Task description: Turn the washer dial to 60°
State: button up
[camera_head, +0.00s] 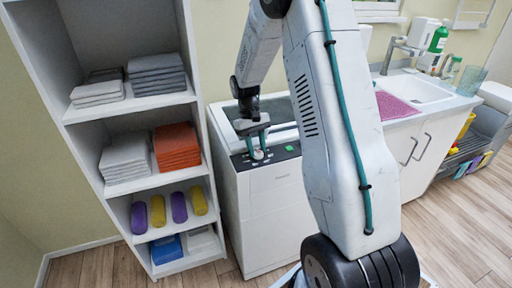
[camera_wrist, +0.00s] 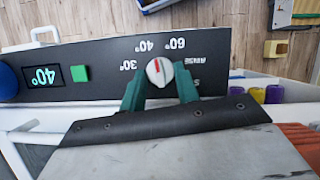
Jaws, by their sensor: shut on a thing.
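The white washer (camera_head: 275,215) stands in the middle of the head view, with a dark control panel (camera_wrist: 100,58) along its top edge. The white dial (camera_wrist: 161,74) has a red mark that points toward the 40° label (camera_wrist: 147,46). The 60° label (camera_wrist: 177,44) is beside it, to the right in the wrist view. The panel's display (camera_wrist: 45,77) reads 40°. My gripper (camera_wrist: 160,90) has its green fingers on either side of the dial and is shut on it. In the head view my gripper (camera_head: 257,147) reaches down onto the panel.
A green button (camera_wrist: 80,73) and a blue round part (camera_wrist: 7,82) are on the panel. A shelf unit (camera_head: 97,110) with folded towels and rolls stands close left of the washer. A sink counter (camera_head: 425,108) is at the right. Wooden floor (camera_head: 455,225) is clear in front.

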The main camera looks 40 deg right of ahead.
jog(key=m, duration=0.2)
jog(key=m+y, duration=0.1)
jog(key=m, duration=0.1)
jog(key=m+t+y, duration=0.1)
jog(key=m, duration=0.1)
jog(key=shift+d, duration=0.25)
jog(key=shift+m, duration=0.3)
jog(key=o, duration=1)
jog(key=shift+s, duration=0.1)
jog(key=shift+c, duration=0.2)
jog(key=v, duration=0.7)
jog(key=shift+d+r, duration=0.3)
jog(key=shift+r, duration=0.05)
